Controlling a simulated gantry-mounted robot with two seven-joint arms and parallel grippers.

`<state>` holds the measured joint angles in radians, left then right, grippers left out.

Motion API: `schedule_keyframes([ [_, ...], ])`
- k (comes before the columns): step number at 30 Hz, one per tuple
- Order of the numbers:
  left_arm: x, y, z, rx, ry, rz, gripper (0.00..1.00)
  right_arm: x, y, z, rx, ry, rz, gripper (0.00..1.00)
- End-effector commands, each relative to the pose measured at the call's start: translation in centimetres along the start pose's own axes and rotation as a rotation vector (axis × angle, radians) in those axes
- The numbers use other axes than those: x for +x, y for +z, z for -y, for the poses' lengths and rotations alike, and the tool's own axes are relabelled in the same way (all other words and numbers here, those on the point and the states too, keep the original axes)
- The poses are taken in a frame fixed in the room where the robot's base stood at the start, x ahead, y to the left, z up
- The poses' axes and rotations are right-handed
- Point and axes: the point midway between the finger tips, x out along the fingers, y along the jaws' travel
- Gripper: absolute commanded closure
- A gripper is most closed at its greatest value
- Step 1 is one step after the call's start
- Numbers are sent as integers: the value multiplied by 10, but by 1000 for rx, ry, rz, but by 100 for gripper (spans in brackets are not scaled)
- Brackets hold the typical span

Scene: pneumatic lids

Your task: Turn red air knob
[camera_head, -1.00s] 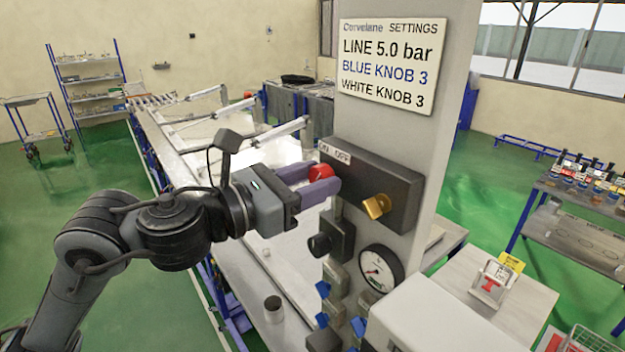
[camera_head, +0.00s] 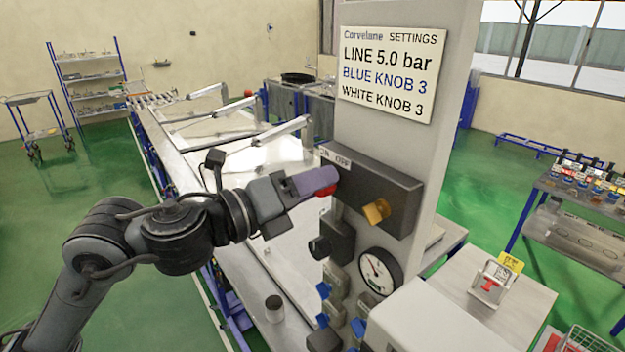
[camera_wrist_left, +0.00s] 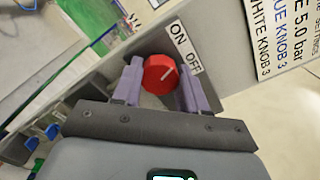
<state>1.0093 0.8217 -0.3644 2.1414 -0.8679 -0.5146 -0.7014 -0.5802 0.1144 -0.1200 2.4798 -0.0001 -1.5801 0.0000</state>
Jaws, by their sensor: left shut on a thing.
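The red air knob (camera_head: 326,190) sticks out of the left end of a dark box (camera_head: 375,180) on the grey column. In the head view my left gripper (camera_head: 322,180) covers most of it. In the left wrist view the red knob (camera_wrist_left: 160,74) sits between the two purple fingers of my left gripper (camera_wrist_left: 160,85), shut on it. The knob's white mark points up and right, towards the "ON OFF" label (camera_wrist_left: 186,47). My right gripper is not in view.
A brass knob (camera_head: 376,211) is on the same box. Below are a black knob (camera_head: 319,246), a pressure gauge (camera_head: 380,271) and blue knobs (camera_head: 323,289). A settings sign (camera_head: 388,70) hangs above. A long bench with clamp arms (camera_head: 262,145) stands behind my left arm.

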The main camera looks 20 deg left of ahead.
Motion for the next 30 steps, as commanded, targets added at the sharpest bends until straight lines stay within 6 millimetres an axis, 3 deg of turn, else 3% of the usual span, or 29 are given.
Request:
schedule_keyframes([
  [15, 0, 1, 0, -374, -1, 1, 88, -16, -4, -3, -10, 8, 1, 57],
  [30, 0, 0, 0, -459, -2, 2, 88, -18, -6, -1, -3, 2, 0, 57],
])
